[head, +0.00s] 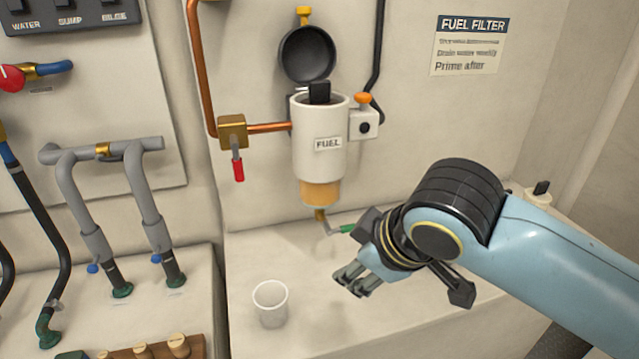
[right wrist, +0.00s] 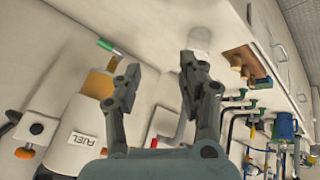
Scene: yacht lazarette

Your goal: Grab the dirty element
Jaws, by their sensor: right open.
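The white fuel filter housing (head: 318,150) is on the wall with its black lid (head: 307,54) swung up. A black tab (head: 320,92) sticks out of its open top; the rest of the element inside is hidden. My right gripper (head: 354,282) is open and empty, below and slightly right of the housing, above the ledge. In the right wrist view the fingers (right wrist: 160,72) are apart, with the housing (right wrist: 78,122) to their left. A second white piece with a black tab (head: 539,190) stands at the right, partly hidden behind my right arm. My left gripper is not in view.
A clear cup (head: 270,303) stands on the pale ledge (head: 245,255). A drain pipe with a green handle (head: 345,228) is under the housing. A red-handled valve (head: 237,160) is on its left, an orange knob (head: 362,97) on its right. Wooden plugs (head: 178,346) lie at lower left.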

